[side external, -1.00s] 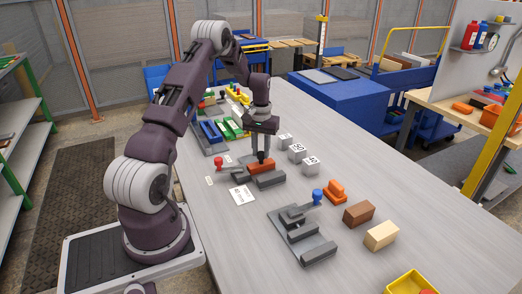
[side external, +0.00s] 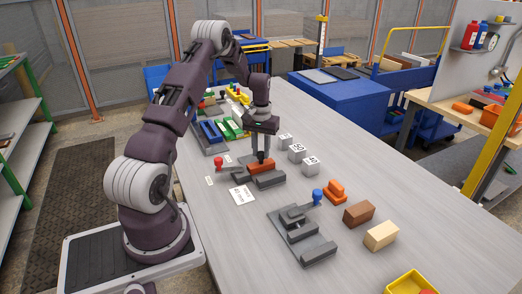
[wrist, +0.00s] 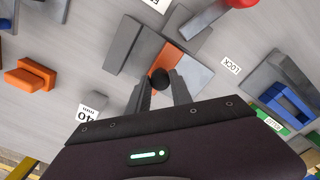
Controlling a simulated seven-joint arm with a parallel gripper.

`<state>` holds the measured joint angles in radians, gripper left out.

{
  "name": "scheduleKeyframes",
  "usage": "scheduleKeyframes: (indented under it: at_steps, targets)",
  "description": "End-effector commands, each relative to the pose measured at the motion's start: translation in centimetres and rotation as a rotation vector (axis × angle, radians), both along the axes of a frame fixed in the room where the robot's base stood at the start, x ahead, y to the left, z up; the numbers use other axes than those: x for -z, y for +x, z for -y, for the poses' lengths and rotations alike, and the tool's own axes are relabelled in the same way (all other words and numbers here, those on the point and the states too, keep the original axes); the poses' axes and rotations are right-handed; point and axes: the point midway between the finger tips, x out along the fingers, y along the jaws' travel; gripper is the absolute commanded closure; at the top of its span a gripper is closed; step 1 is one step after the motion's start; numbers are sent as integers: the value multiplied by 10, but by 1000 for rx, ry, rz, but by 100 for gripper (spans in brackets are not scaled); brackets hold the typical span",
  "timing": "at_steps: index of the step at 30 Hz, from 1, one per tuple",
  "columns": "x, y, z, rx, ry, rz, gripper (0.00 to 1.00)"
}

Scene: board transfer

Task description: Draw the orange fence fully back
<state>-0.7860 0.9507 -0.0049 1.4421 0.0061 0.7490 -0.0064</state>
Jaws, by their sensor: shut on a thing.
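The orange fence (side external: 262,167) sits on a small grey fixture in the middle of the table, behind a long grey block (side external: 267,180). A dark round knob (wrist: 159,77) stands on it. My gripper (side external: 262,158) points down over the fence, and its fingers are closed on the knob. In the wrist view the fence (wrist: 170,55) shows partly beyond the fingers, beside a grey block (wrist: 140,47). A red knob (side external: 218,161) is at the fixture's left end, and it also shows at the wrist view's top edge (wrist: 240,3).
Grey weight cubes (side external: 297,152) stand right of the fixture. A second grey fixture (side external: 305,240) with a blue knob (side external: 318,196) lies nearer the front. An orange block (side external: 335,192), brown block (side external: 358,214) and tan block (side external: 381,235) are at right.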

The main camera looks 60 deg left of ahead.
Motion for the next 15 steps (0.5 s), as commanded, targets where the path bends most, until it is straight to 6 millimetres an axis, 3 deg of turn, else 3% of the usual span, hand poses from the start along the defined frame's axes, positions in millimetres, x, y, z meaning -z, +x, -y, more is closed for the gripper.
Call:
scheduleKeyframes:
  at_steps: [8, 15]
  targets:
    - [-1, 0, 0, 0, 1, 1, 100]
    - [-1, 1, -29, -2, 2, 2, 100]
